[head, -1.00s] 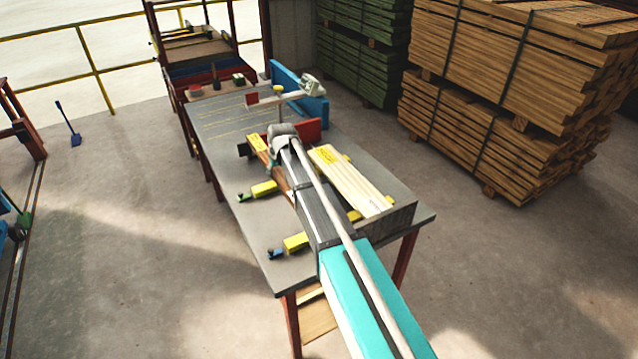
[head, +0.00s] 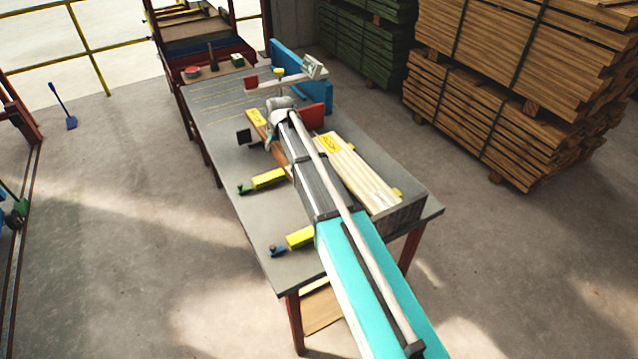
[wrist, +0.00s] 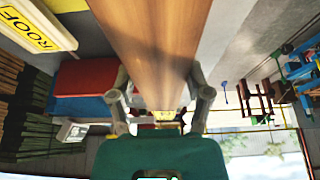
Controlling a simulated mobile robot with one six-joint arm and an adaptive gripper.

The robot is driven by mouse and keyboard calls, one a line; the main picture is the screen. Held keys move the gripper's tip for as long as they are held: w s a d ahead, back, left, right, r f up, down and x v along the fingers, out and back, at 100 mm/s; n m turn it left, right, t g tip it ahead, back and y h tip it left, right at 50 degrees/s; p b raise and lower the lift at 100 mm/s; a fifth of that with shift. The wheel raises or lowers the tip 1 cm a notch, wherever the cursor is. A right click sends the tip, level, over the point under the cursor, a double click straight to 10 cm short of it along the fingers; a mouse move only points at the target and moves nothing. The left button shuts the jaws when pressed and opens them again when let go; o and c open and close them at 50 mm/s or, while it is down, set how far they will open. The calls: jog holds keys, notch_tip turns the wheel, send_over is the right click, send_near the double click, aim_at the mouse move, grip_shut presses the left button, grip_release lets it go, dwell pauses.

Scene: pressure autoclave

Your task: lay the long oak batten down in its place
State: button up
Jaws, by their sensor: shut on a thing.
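The long oak batten (head: 257,120) is brown, with a yellow label near its far end. In the head view it runs lengthwise over the bench, partly hidden by my arm. In the wrist view the batten (wrist: 155,35) fills the upper middle, between the two fingers. My gripper (wrist: 160,95) is shut on it, one finger on each side; in the head view my gripper (head: 274,130) is partly hidden behind the wrist. Whether the batten touches anything below it I cannot tell.
Pale boards with a yellow label (head: 358,172) lie right of my arm; their ROOF label (wrist: 30,28) shows in the wrist view. Yellow clamps (head: 270,178) line the bench's left side. A red block (head: 313,116) and blue fence (head: 290,70) stand beyond.

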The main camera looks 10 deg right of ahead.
jog(key=s+d+f+b, duration=0.2)
jog(key=d+f+b, duration=0.2)
jog(key=d, duration=0.2)
jog(key=s+d+f+b, duration=0.2)
jog(key=d+f+b, duration=0.3)
jog(key=d, duration=0.1)
jog(key=shift+s+d, duration=0.15)
jog(key=shift+s, duration=0.1)
dwell(0.4)
jog(key=shift+s+d+f+b, duration=0.2)
jog(key=shift+d+f+b, duration=0.25)
jog(key=shift+f+b, duration=1.55)
jog(key=shift+f, duration=0.05)
jog(key=shift+f+b, duration=0.45)
jog(key=shift+b, duration=0.05)
